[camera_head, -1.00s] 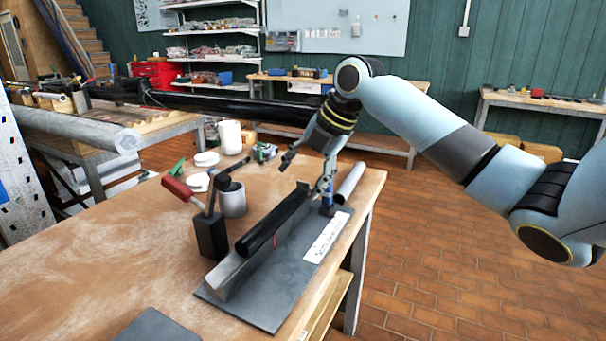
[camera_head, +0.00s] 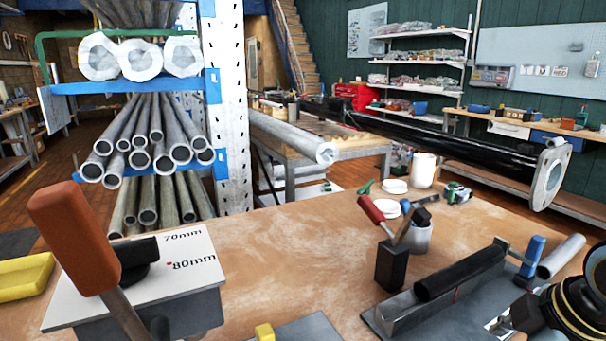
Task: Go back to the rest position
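My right gripper (camera_head: 528,313) shows only in part at the lower right edge, dark with yellow rings at its wrist. Its fingers are small and partly cut off, so I cannot tell whether they are open. It is close to the right end of the grey angle fixture (camera_head: 405,318), and I cannot tell if it touches it. A black tube (camera_head: 460,273) lies along the fixture. A blue clamp part (camera_head: 531,257) and a short grey tube (camera_head: 561,256) are at its far end. My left gripper is not in view.
A dark block with a red-handled tool (camera_head: 391,265) and a metal cup (camera_head: 416,238) stand mid-bench. At the front left are a large orange handle (camera_head: 75,235), a marked white plate (camera_head: 190,262) and a yellow tray (camera_head: 22,277). A pipe rack (camera_head: 228,110) stands behind. The bench centre is clear.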

